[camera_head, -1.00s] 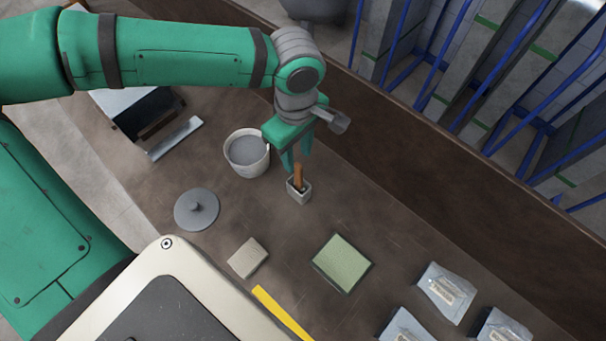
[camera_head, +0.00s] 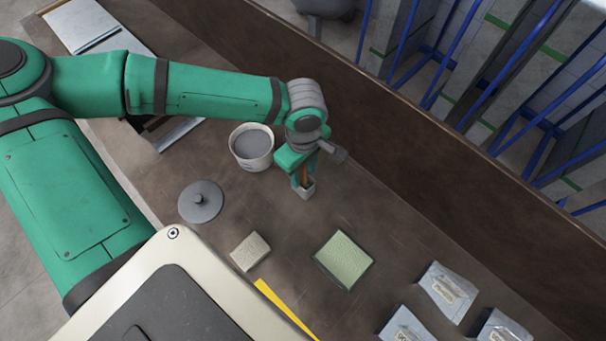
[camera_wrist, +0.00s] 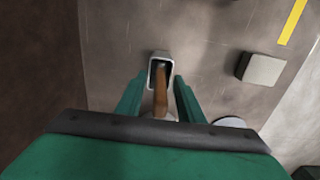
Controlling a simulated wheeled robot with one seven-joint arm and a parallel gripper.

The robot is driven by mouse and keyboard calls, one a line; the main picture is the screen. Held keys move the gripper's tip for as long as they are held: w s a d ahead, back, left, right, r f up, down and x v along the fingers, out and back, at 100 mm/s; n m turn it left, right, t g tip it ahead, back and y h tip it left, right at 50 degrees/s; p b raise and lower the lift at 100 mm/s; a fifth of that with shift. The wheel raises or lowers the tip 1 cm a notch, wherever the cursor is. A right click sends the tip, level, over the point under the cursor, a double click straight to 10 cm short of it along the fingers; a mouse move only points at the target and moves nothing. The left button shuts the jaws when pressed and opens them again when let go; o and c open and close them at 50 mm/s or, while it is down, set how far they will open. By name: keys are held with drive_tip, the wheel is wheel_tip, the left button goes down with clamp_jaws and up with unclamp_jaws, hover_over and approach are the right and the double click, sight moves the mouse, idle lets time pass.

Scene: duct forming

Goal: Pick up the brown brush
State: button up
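The brown brush (camera_head: 304,175) stands upright in a small pale square holder (camera_head: 305,190) on the table. In the wrist view, its brown handle (camera_wrist: 161,95) rises out of the holder (camera_wrist: 162,58) towards me. My gripper (camera_head: 302,174) points down over the holder, with its fingers around the handle. In the wrist view, the two green fingers of my gripper (camera_wrist: 154,86) are apart, one on each side of the handle, with gaps visible. The lower part of the brush is hidden inside the holder.
A white bucket (camera_head: 251,150) with grey contents stands left of the holder, near a grey round lid (camera_head: 201,202). A beige block (camera_head: 250,252), a green pad (camera_head: 343,260) and a yellow strip (camera_head: 283,308) lie nearer. Packets (camera_head: 447,292) lie at right. A raised brown edge (camera_head: 420,140) runs behind.

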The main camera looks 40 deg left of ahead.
clamp_jaws()
drive_tip(key=shift+r, duration=0.1)
wheel_tip(320, 180, up, 10)
drive_tip(key=shift+f, duration=0.1)
idle(0.5)
